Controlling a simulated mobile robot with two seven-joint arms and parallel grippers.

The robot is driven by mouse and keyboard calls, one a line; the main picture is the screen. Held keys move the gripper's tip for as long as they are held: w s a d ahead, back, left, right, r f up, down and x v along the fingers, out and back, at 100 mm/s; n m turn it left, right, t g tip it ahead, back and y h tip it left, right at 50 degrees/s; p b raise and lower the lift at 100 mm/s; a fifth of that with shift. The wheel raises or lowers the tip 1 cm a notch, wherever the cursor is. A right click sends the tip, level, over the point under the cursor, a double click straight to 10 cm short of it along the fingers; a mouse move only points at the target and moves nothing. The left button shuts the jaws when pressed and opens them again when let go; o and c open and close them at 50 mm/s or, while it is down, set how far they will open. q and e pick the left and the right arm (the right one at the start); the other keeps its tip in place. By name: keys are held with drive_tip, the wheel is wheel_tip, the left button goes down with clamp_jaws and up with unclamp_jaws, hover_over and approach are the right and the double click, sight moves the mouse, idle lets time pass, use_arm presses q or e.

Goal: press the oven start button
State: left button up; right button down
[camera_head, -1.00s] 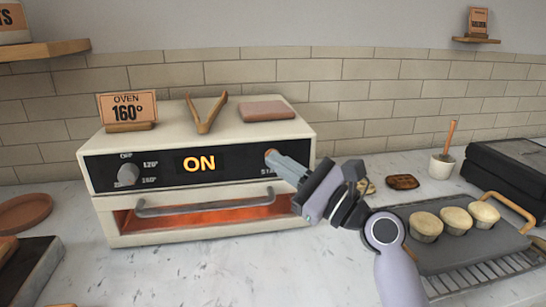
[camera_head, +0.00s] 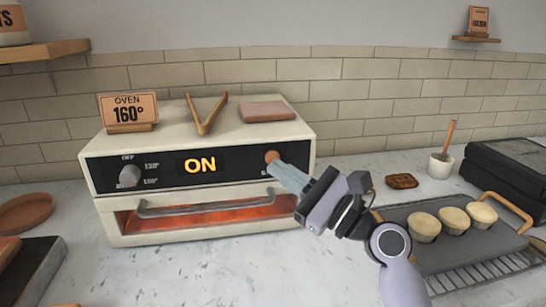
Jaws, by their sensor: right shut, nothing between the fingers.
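The cream oven (camera_head: 190,236) stands on the counter against the tiled wall. The orange-brown start button (camera_head: 271,156) is at the panel's right and shows just past my right gripper's tips. My right gripper (camera_head: 279,168) is shut and empty, pointing at the panel just below and right of the button. I cannot tell whether it touches. The oven interior glows orange behind the handle (camera_head: 205,205). My left gripper is not in view.
Wooden tongs (camera_head: 207,115), a pinkish block (camera_head: 267,111) and an "OVEN 160°" sign (camera_head: 128,108) are on the oven top. A grey tray (camera_head: 430,262) with muffins (camera_head: 453,220) lies at right under my arm. The counter before the oven is clear.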

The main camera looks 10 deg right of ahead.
drive_tip(key=s+p, duration=0.1)
drive_tip(key=s, duration=0.3)
drive_tip(key=shift+s+p, duration=0.3)
drive_tip(key=shift+s, duration=0.1)
idle(0.5)
